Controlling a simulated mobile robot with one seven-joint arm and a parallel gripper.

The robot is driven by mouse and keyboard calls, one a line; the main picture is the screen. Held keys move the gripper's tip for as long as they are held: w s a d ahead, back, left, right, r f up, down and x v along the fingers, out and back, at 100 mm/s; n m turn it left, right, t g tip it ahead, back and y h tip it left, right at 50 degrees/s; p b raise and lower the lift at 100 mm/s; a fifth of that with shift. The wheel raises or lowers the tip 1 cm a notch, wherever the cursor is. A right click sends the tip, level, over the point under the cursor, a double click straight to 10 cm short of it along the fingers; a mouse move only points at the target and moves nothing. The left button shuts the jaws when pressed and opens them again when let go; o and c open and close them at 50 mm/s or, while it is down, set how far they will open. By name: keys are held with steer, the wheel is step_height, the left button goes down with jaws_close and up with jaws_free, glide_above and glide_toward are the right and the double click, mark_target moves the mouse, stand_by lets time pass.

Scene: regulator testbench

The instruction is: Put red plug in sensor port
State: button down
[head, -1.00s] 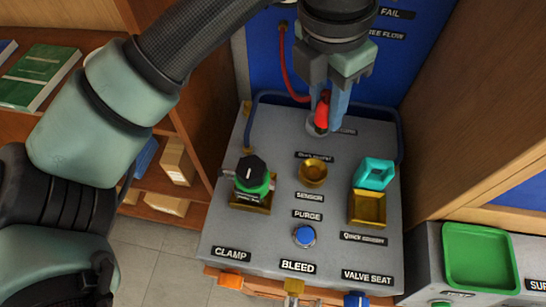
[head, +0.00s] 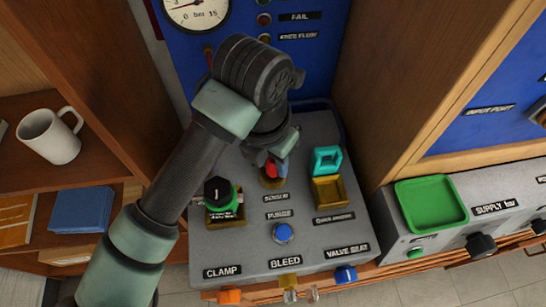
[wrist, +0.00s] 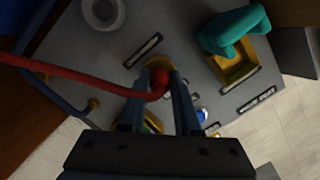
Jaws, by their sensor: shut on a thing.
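My gripper (head: 278,172) is shut on the red plug (head: 270,166), pointing down at the gold sensor port (head: 270,183) above the SENSOR label. In the wrist view the red plug (wrist: 160,79) sits between the two fingers, and part of the gold port's rim (wrist: 157,63) shows just beyond it. The plug's lower end is hidden, so I cannot tell whether it is above the port or inside it. A red cable (wrist: 85,80) runs from the plug to the left.
A black-and-green knob (head: 219,193) stands left of the port. A teal piece (head: 326,160) stands right, at a gold block (head: 328,191). A blue PURGE button (head: 283,232) is in front. The round grey holder (wrist: 103,12) looks empty.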

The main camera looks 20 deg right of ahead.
steer(key=shift+f, duration=0.2)
steer(key=c, duration=0.6)
jaws_free()
steer(key=shift+r, duration=0.1)
steer(key=r, duration=0.4)
steer(key=a+r, duration=0.1)
steer(key=r, duration=0.3)
steer(key=s+r+b, duration=0.1)
steer(key=r, duration=0.3)
steer(key=shift+a, duration=0.3)
